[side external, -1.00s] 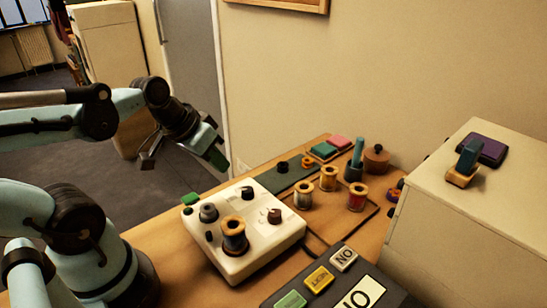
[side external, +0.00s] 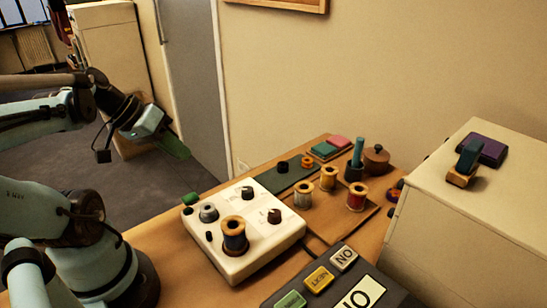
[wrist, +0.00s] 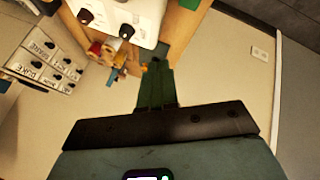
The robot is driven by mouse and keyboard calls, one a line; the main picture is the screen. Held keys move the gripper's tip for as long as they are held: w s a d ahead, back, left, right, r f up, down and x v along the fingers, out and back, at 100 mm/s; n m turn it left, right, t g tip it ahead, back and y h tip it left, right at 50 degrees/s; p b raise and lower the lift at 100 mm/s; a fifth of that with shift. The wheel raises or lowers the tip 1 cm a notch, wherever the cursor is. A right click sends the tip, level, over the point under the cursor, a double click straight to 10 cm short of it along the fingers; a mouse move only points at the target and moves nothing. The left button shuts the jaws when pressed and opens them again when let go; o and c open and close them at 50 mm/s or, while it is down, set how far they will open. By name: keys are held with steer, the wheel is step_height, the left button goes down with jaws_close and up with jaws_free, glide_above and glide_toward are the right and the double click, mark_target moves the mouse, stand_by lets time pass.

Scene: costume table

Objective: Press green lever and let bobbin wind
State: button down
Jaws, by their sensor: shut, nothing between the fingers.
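The white winder box (side external: 246,258) sits on the wooden table, with several dark knobs on top. The green lever (side external: 190,198) sticks out at its back left corner. A bobbin (side external: 234,236) with dark thread stands upright on the box's front part. My gripper (side external: 178,149) is shut and empty, in the air beyond the table's back left edge, well apart from the lever. In the wrist view its green fingers (wrist: 157,84) are together, and part of the white box (wrist: 130,14) shows at the top. The lever cannot be made out there.
Several thread spools (side external: 328,178) stand on a wooden board right of the box. A button panel (side external: 325,280) lies in front. A pale cabinet (side external: 480,215) stands at the right. The air around my gripper is clear; labelled drawers (wrist: 42,52) show in the wrist view.

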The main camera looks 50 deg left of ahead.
glide_toward(194, 196)
steer(key=shift+w+d+f, duration=0.25)
steer(key=shift+w+f, duration=0.3)
steer(key=shift+w, duration=0.2)
steer(key=shift+w+d+f, duration=0.2)
steer(key=shift+w+f, duration=0.4)
steer(key=shift+w, duration=0.1)
steer(key=shift+w+d+f, duration=0.25)
steer(key=shift+w+f, duration=0.3)
steer(key=shift+w, duration=0.2)
steer(key=shift+f, duration=0.1)
stand_by(1.0)
steer(key=shift+f, duration=0.35)
steer(key=shift+f, duration=0.9)
stand_by(1.1)
steer(key=shift+r, duration=1.35)
steer(key=shift+r, duration=2.5)
